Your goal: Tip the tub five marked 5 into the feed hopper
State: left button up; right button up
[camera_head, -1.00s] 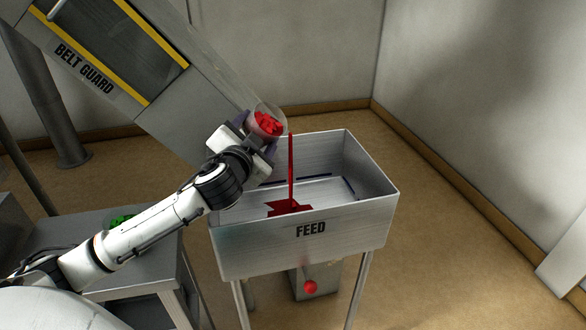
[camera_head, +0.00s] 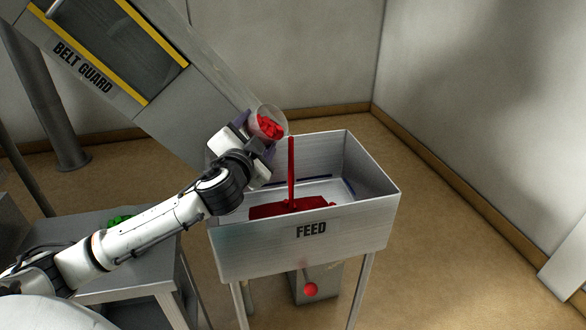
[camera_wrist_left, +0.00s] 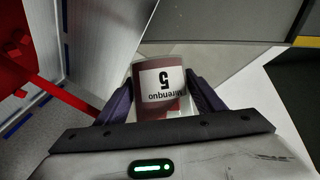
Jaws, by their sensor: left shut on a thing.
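The tub five (camera_head: 268,123) is a clear round tub with red contents, tilted over the back left rim of the feed hopper (camera_head: 343,240). Its label with "5" shows upside down in the left wrist view (camera_wrist_left: 162,85). My left gripper (camera_head: 252,134) is shut on the tub, with dark purple fingers on both sides of it. A red stream (camera_head: 291,165) falls into the hopper, and red material (camera_head: 275,210) lies on its floor. Red pieces still show in the tub's mouth. My right gripper is not in view.
The sloping belt guard (camera_head: 165,115) stands behind my left arm. A grey table (camera_head: 140,275) at lower left bears something green (camera_head: 119,219), partly hidden by my arm. A red ball-shaped knob (camera_head: 311,289) shows below the hopper. Floor to the right is clear.

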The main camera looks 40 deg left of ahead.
aim_at(270, 113)
pick_arm(q)
jog(key=shift+m+b, duration=0.4)
jog(key=shift+b, duration=0.05)
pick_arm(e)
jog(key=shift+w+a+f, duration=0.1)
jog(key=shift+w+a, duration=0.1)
pick_arm(q)
jog(key=shift+f+m+t+b, duration=0.25)
jog(key=shift+m+t+b, duration=0.15)
jog(key=shift+m+b, duration=0.4)
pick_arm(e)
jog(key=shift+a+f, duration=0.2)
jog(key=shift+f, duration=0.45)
pick_arm(q)
jog(key=shift+d+r+m+t+y, duration=0.2)
jog(key=shift+r+m+t+y, duration=0.15)
jog(key=shift+r+m, duration=0.35)
dwell(0.6)
jog(key=shift+w+d+r+m+t, duration=0.1)
jog(key=shift+d+r+m+t, duration=0.05)
jog(key=shift+d+m, duration=0.3)
jog(key=shift+d+r+m+t, duration=0.15)
jog(key=shift+d+m, duration=0.2)
jog(key=shift+m, duration=0.2)
dwell(0.3)
